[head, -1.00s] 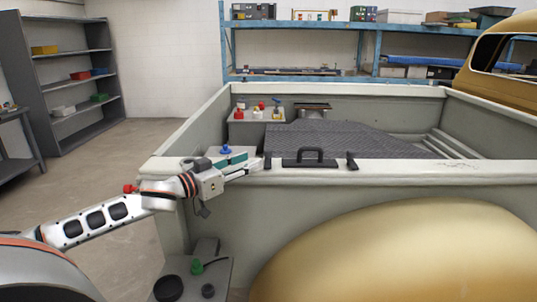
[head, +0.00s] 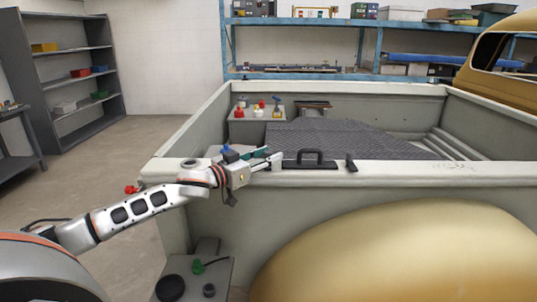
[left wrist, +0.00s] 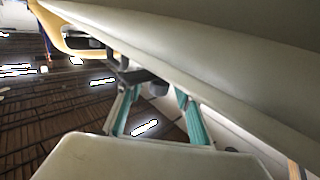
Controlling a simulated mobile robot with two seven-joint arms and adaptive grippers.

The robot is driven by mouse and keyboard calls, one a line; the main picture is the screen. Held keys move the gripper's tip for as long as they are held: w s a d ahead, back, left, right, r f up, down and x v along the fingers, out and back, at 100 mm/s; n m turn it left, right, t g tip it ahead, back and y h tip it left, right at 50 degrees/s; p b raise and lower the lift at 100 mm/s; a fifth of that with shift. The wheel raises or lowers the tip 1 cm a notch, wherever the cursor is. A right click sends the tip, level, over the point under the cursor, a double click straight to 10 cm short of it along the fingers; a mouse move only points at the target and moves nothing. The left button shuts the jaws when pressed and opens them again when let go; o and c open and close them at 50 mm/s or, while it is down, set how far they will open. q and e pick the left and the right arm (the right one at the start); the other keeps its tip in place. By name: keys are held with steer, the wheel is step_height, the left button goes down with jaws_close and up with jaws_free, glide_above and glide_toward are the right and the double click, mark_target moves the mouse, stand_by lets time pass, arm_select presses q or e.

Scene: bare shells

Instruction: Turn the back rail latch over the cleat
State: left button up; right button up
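On the near rail of the truck bed (head: 400,174) sit a black handle with a raised loop (head: 310,157) and a small upright black fitting (head: 351,163) to its right. I cannot tell which is the latch and which the cleat. The spot just left of the handle is covered by my left gripper (head: 271,157), whose fingers point right along the rail top. The left wrist view shows its two teal-sided fingers apart, with a dark piece (left wrist: 148,80) just beyond their tips, between them. Contact cannot be made out. My right gripper is out of view.
A grey box with red, yellow and blue-topped items (head: 244,128) stands in the bed's far left corner. A ribbed dark mat (head: 345,138) covers the bed floor. A small grey stand with green and black knobs (head: 222,278) is below my left arm.

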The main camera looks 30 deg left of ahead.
arm_select(q)
steer(key=shift+w, duration=0.15)
jaws_close()
